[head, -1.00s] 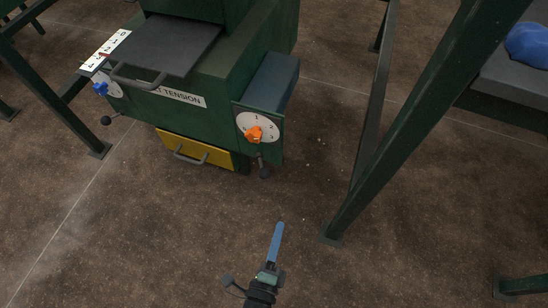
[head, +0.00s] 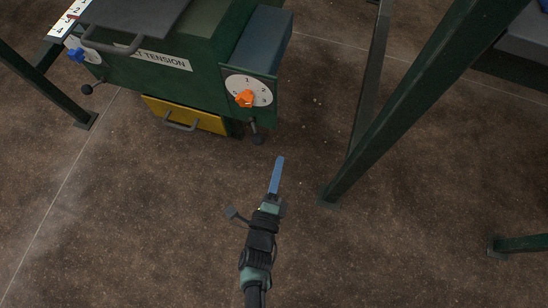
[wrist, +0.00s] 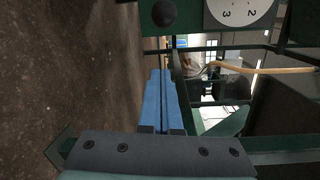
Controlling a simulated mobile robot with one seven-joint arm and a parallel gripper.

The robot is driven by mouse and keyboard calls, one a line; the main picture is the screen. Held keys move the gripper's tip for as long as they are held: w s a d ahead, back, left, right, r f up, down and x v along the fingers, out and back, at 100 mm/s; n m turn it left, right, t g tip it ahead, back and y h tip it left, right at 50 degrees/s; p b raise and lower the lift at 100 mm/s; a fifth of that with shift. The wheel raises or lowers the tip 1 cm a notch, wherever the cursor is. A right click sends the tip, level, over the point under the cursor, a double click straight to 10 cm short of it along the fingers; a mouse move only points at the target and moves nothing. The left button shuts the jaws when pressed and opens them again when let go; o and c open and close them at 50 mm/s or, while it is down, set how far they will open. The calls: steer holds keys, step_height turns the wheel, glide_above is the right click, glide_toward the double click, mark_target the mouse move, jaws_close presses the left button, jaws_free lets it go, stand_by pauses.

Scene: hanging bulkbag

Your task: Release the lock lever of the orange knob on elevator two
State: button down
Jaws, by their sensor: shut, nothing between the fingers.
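The orange knob (head: 244,99) sits on a white numbered dial (head: 262,87) on the right part of the green machine's front. Its black lock lever (head: 257,138), with a round ball end, hangs just below the dial. My gripper (head: 280,160) is shut and empty, its blue fingers together, below and slightly right of the lever and apart from it. In the wrist view the blue fingers (wrist: 162,76) point up the picture. A dark ball (wrist: 164,13) and part of the white dial (wrist: 240,10) show at the top; the orange knob is out of that view.
A blue knob (head: 76,55) with another black lever (head: 87,89) is on the machine's left. A yellow drawer (head: 185,115) with a handle is below the tension label (head: 161,59). A green frame post (head: 405,105) stands right of my gripper. The floor between is clear.

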mark_target(255, 132)
steer(key=b+x, duration=0.2)
steer(key=x, duration=0.4)
steer(key=shift+s+a+r+b, duration=0.1)
steer(key=shift+a+r+b, duration=0.1)
steer(key=shift+a, duration=0.75)
steer(key=shift+s+a+r+b, duration=0.1)
steer(key=shift+a+r+b, duration=0.05)
steer(key=shift+a, duration=0.8)
steer(key=shift+s, duration=0.1)
steer(key=shift+a+m+h, duration=0.2)
steer(key=shift+m+h, duration=0.1)
steer(key=shift+h, duration=0.2)
